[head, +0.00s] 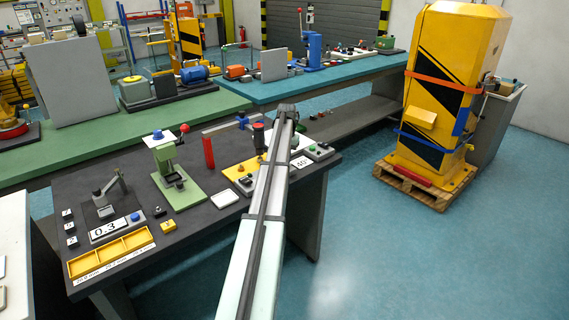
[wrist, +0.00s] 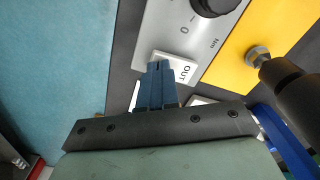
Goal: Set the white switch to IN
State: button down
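The white switch (wrist: 179,69) shows in the wrist view at the end of a grey panel (wrist: 190,32), with the word OUT readable on its face. My gripper (wrist: 160,66) has its two dark blue fingers together, with nothing seen between them. The fingertips overlap the near left edge of the switch in this view; I cannot tell whether they touch it. In the head view my arm crosses the dark workbench, and I cannot make out the switch or the fingertips there.
A black knob (wrist: 212,5) sits on the grey panel. Beside it is a yellow plate (wrist: 245,62) with a black-handled lever (wrist: 290,88). In the head view, a green-based press (head: 172,178) and a yellow tray (head: 112,252) stand left on the workbench (head: 190,232).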

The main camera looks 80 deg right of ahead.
jog(key=shift+f, duration=0.25)
dwell(0.3)
jog(key=shift+r, duration=3.5)
